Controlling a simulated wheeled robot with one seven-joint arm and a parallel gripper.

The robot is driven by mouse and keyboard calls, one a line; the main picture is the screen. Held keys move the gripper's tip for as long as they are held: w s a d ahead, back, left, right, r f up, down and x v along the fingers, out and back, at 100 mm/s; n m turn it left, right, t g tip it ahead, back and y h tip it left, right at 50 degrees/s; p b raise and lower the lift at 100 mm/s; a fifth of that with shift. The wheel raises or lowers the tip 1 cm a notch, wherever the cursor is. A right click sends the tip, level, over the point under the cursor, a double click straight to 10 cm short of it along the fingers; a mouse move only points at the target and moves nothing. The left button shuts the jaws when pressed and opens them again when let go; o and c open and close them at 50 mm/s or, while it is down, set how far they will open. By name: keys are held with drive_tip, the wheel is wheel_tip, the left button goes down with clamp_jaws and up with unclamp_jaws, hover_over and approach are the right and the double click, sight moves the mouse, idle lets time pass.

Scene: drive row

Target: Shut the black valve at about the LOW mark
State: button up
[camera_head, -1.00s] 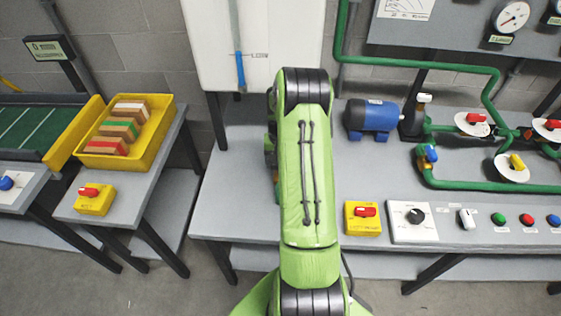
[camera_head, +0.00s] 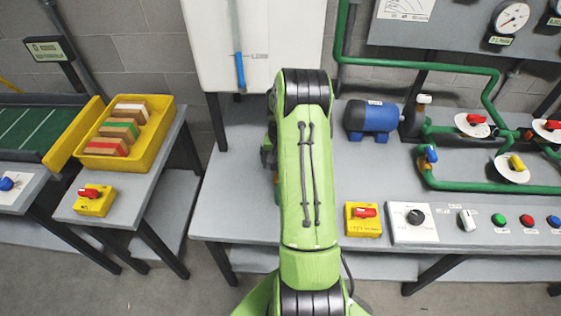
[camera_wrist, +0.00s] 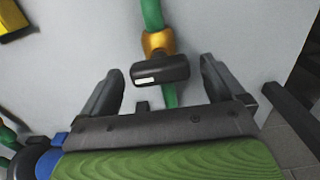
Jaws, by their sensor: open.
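The black valve (camera_wrist: 160,70) is a short black bar handle with a white label, on a brass body on a green pipe. In the wrist view it sits between the two fingers of my gripper (camera_wrist: 161,66), which is open, with a gap on each side. In the head view my arm hides the valve. The white tank (camera_head: 285,40) at top centre carries a sight tube with a blue column (camera_head: 240,72). The top of the blue stands at about the LOW mark (camera_head: 257,56).
A blue motor (camera_head: 370,117) and green pipes with several valves stand right of my arm. A yellow switch box (camera_head: 362,228) and a dial panel (camera_head: 412,222) lie at the bench's front. A yellow crate (camera_head: 163,135) of blocks is on the left table.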

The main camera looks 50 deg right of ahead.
wheel_tip(320, 180, up, 16)
drive_tip(key=p, duration=0.2)
drive_tip(key=shift+f+p, duration=0.15)
drive_tip(key=shift+p, duration=0.15)
drive_tip(key=s+a+r+n+t+h, duration=0.1)
drive_tip(key=s+a+r+n+t, duration=0.2)
drive_tip(key=a+r, duration=1.1)
drive_tip(key=s+a+n+t+y, duration=0.1)
drive_tip(key=s+a+n, duration=0.6)
drive_tip(key=s+a, duration=0.7)
drive_tip(key=shift+s+a+f+t, duration=0.25)
drive_tip(key=shift+a+t, duration=0.55)
drive_tip(key=shift+a, duration=0.2)
